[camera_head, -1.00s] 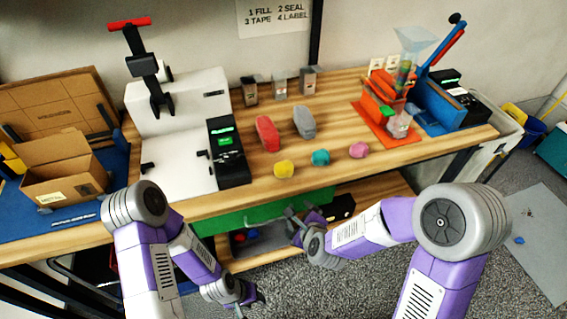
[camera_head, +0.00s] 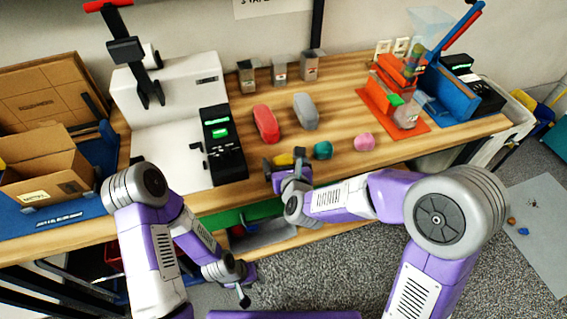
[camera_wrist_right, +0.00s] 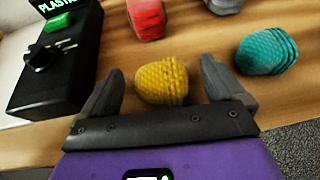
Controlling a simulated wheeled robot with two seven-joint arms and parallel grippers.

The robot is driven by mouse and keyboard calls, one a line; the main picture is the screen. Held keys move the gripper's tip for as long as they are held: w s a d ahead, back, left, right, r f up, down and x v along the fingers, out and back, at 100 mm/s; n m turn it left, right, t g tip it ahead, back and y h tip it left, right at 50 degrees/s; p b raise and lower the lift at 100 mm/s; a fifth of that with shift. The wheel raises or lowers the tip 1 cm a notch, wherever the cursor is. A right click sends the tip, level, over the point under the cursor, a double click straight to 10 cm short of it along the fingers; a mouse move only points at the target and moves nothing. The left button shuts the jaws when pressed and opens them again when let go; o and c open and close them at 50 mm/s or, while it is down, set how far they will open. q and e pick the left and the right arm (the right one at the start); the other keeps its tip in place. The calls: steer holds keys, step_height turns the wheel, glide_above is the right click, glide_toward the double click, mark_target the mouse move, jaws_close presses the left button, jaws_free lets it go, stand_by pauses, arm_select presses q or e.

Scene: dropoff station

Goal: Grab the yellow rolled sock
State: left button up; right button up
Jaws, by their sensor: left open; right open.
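The yellow rolled sock (camera_wrist_right: 163,82) lies on the wooden table near its front edge. In the right wrist view it sits between the two open fingers of my right gripper (camera_wrist_right: 160,88), with gaps on both sides. In the head view the yellow sock (camera_head: 284,160) is partly hidden behind my right gripper (camera_head: 286,168). The right gripper is open and empty. My left gripper (camera_head: 245,285) is open and empty, low in front of the table.
A teal rolled sock (camera_wrist_right: 267,54) lies right of the yellow one, and a pink one (camera_head: 364,142) further right. A black device with a green display (camera_head: 222,145) stands to the left. Red (camera_head: 266,123) and grey (camera_head: 305,111) items lie behind.

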steer(key=shift+x, duration=1)
steer(key=c, duration=1)
steer(key=shift+r, duration=0.15)
steer(key=shift+c, duration=0.2)
